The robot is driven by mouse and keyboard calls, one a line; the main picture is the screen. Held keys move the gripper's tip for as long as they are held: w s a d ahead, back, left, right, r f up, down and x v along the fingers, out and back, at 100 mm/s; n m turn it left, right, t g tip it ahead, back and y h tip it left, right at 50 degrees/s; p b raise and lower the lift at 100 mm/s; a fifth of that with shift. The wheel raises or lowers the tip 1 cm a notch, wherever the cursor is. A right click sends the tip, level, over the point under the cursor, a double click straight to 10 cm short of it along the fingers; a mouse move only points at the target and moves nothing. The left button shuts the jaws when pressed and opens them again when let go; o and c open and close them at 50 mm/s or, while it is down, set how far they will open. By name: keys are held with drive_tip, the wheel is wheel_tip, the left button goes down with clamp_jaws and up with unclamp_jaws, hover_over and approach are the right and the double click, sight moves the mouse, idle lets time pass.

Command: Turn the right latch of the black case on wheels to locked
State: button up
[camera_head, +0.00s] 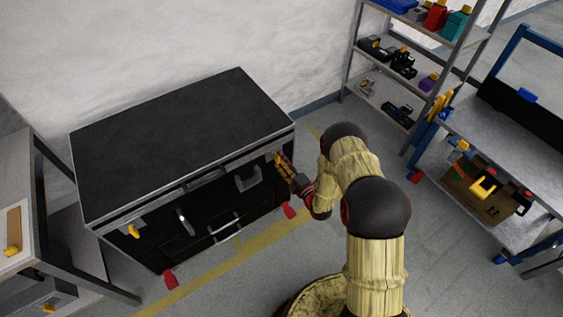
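The black case on wheels (185,135) stands against the wall with its lid down. A yellow latch (133,231) shows at the left of its front. My gripper (282,163) is at the right end of the front, just below the lid edge. A small yellow part (278,157) shows at the gripper tips and appears to be the right latch. The gripper covers much of it, so its turn position cannot be told. The fingers are too small to tell whether they are open, or whether they touch the latch.
Metal handles (248,178) sit on the case front. Red parts (171,280) show at its base. A workbench (25,215) stands close at left. Shelves (420,32) and a blue-framed bench (485,135) are at right. The floor in front has a yellow line (230,258).

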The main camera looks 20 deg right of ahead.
drive_tip(key=o, duration=0.4)
drive_tip(key=shift+c, duration=0.2)
drive_tip(key=shift+s, duration=0.1)
drive_tip(key=v, duration=1.2)
